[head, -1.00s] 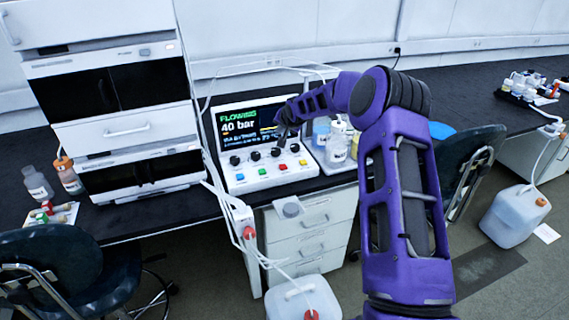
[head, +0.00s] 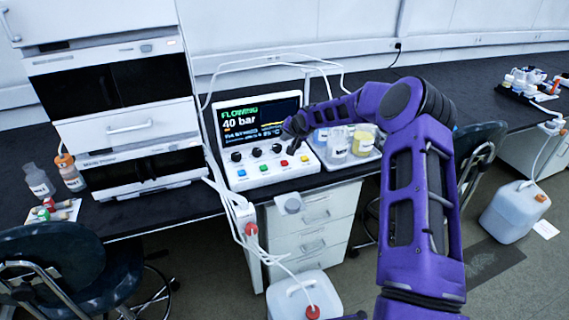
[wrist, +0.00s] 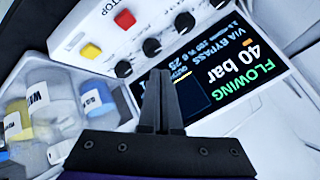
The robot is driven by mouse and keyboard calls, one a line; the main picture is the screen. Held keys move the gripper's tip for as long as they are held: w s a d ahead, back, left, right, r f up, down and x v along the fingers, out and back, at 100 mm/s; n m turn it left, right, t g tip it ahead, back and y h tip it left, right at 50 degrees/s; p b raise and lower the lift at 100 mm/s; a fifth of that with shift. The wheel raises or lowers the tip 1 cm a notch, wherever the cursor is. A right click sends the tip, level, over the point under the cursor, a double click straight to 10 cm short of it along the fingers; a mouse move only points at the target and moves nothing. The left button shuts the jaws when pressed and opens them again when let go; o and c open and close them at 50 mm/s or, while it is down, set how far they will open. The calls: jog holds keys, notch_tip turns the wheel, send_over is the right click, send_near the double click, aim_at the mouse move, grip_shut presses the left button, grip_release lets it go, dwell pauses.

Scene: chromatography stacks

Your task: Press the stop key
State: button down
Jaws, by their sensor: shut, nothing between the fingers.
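The white control unit (head: 235,185) stands on the dark bench, with a lit screen (head: 260,118) reading "FLOWING 40 bar". Its front has a row of dark knobs above a row of coloured keys. In the wrist view a red key (wrist: 91,50) and a yellow key (wrist: 124,18) show near a partly cut-off label reading "TOP". My gripper (head: 292,130) is shut and empty over the right part of the unit. Its closed fingers (wrist: 160,76) appear near the knobs and screen, apart from the red key.
A tray (head: 335,165) with bottles (wrist: 55,110) stands right beside the unit. White stacked modules (head: 125,130) stand to its left, with tubing between. A drawer cabinet (head: 312,225) and a white canister (head: 300,297) are below the bench.

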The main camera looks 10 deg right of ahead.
aim_at(285, 164)
notch_tip(285, 164, down, 8)
jog(key=b, duration=0.4)
jog(key=shift+r, duration=0.25)
jog(key=shift+f, duration=0.1)
dwell(1.5)
jog(key=shift+f+b, duration=0.3)
jog(key=shift+b, duration=0.25)
jog(key=shift+f+b, duration=0.45)
jog(key=shift+f, duration=0.1)
dwell(0.4)
jog(key=shift+r, duration=0.1)
jog(key=shift+r+p, duration=0.45)
jog(key=shift+r, duration=0.4)
jog(key=shift+r+p, duration=1.25)
jog(key=shift+r, duration=1.25)
